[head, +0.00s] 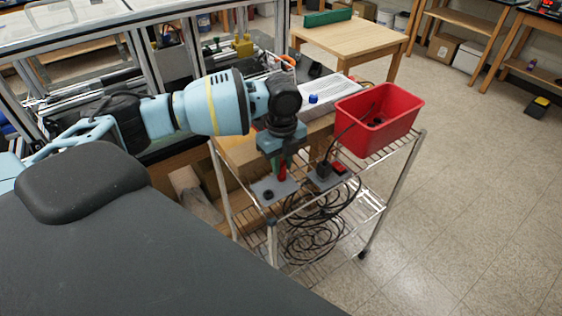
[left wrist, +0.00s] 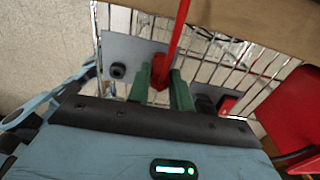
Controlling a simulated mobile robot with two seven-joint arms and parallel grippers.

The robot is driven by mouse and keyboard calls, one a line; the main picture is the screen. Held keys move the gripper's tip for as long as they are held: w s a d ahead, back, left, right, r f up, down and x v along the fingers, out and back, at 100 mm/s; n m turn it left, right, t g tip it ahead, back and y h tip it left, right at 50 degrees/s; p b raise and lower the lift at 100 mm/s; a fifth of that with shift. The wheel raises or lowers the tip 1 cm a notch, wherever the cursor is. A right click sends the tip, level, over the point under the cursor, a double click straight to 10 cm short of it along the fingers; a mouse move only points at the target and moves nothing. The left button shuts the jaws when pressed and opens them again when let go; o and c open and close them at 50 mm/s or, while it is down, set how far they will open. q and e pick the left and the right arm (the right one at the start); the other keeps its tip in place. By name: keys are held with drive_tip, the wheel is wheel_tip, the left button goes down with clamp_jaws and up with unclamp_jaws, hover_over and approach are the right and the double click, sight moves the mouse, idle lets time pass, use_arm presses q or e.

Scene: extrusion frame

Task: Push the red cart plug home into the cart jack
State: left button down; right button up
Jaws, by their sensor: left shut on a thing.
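My left gripper (head: 281,160) points down over the wire cart and is shut on the red cart plug (head: 282,174). In the left wrist view the plug (left wrist: 160,78) sits between the two green fingers, with its red cable running up. A grey plate (head: 284,186) on the cart's top carries a round black socket (head: 268,194), which looks like the cart jack. The plug is beside this socket, over the plate; the socket also shows left of the fingers in the left wrist view (left wrist: 118,70). The plug's tip is hidden, so I cannot tell its height. My right gripper is not in view.
A second plate with a black plug (head: 324,169) and a red block (head: 340,168) is close on the right. A red bin (head: 365,136) stands behind it on the cart (head: 399,178). Black cables (head: 313,240) lie coiled below. The aluminium frame is behind my arm.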

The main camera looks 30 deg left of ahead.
sight(282, 164)
use_arm(q)
drive_tip(key=shift+f, duration=0.15)
idle(0.3)
drive_tip(key=c, duration=1.2)
unclamp_jaws()
drive_tip(key=shift+o, duration=0.2)
drive_tip(key=shift+r, duration=0.35)
wheel_tip(282, 164, up, 7)
drive_tip(key=shift+r, duration=0.1)
drive_tip(key=shift+s, duration=0.1)
